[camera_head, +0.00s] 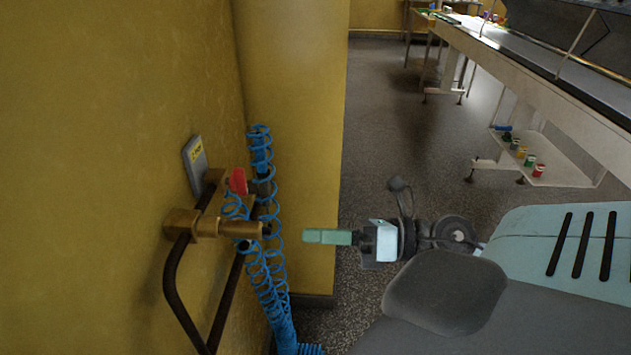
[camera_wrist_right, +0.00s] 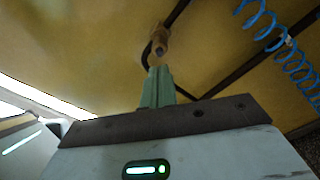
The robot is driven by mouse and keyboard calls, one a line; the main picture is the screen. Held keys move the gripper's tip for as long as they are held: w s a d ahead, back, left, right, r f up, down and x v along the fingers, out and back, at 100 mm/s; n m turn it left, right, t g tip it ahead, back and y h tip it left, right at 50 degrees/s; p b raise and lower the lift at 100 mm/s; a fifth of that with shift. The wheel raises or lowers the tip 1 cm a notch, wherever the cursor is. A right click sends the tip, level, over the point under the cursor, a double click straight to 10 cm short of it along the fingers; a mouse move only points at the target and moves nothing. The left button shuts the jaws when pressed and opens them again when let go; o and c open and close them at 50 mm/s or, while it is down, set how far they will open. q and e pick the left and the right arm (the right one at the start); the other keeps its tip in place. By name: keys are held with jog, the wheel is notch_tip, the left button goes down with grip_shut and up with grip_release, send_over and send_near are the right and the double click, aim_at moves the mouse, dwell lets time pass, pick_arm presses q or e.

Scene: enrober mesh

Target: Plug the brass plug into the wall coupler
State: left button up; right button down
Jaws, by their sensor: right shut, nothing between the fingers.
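The wall coupler (camera_head: 240,229) is a brass cylinder on a brass block at the yellow wall, its end facing my right gripper. In the right wrist view a brass cylinder end (camera_wrist_right: 160,42) shows just beyond my fingertips. I cannot make out the brass plug as a separate piece; the blue coiled hose (camera_head: 268,275) hangs beside and partly behind the coupler. My right gripper (camera_head: 310,236) has green fingers, shut and empty, to the right of the coupler with a gap between. The fingers also show shut in the right wrist view (camera_wrist_right: 158,82). My left gripper is out of view.
A red handle (camera_head: 238,181) and a grey tag (camera_head: 195,166) sit above the coupler. Dark pipes (camera_head: 172,285) run down the wall. A yellow pillar (camera_head: 315,120) stands behind the hose. A long white conveyor table (camera_head: 530,75) is at far right; floor between is open.

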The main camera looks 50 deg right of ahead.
aim_at(263, 231)
jog(key=shift+s+d+r, duration=0.1)
jog(key=shift+d+r, duration=0.05)
jog(key=shift+p+x, duration=0.85)
jog(key=shift+x, duration=1.25)
jog(key=shift+w+a+r, duration=0.1)
jog(key=shift+w+a, duration=0.25)
jog(key=shift+w, duration=0.1)
jog(key=shift+w+a+p, duration=0.2)
jog(key=shift+p, duration=0.1)
